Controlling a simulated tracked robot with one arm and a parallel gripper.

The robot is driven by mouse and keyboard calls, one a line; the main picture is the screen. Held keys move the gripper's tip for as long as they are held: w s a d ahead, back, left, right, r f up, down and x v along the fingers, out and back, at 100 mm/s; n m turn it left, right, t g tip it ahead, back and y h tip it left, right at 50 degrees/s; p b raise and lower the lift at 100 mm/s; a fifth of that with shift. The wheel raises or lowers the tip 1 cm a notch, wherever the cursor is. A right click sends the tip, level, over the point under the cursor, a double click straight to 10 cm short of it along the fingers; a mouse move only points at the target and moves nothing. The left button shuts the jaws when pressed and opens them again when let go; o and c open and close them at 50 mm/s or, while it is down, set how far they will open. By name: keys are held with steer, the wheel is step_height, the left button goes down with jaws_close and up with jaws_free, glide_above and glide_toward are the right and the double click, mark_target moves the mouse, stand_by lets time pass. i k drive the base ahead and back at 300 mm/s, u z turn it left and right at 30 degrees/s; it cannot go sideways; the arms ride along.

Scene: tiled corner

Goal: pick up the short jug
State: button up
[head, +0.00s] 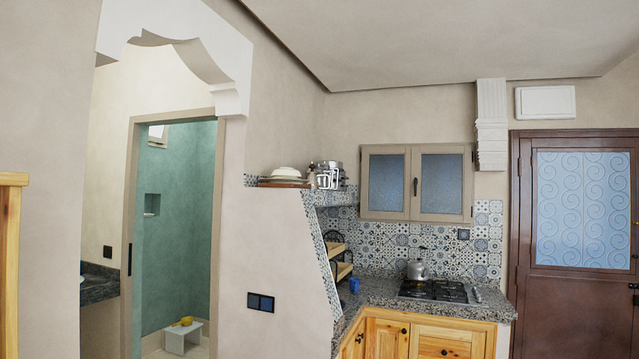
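I cannot make out for certain which thing is the short jug. A small blue vessel (354,285) stands on the dark stone counter (375,297), left of the stove; it is too small to tell whether it is a jug or a cup. A grey metal kettle (416,269) with a top handle stands on the stove (436,291). A shiny metal pot or jug (328,176) stands on the high tiled ledge beside stacked dishes (284,174). My gripper is not in view.
A slanted partition wall (285,255) hides the counter's left part. Wooden cabinets (440,341) are below the counter. A brown door (575,230) is at right. An arched opening at left leads to a green room with a white stool (182,337). The floor nearby is out of view.

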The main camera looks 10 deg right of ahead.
mark_target(320, 170)
steer(key=z, duration=0.5)
steer(key=k, duration=1.3)
steer(key=z, duration=0.75)
steer(key=i, duration=4.65)
steer(key=u, duration=0.15)
steer(key=i, duration=1.25)
steer(key=u, duration=0.4)
steer(key=i, duration=1.3)
steer(key=u, duration=0.4)
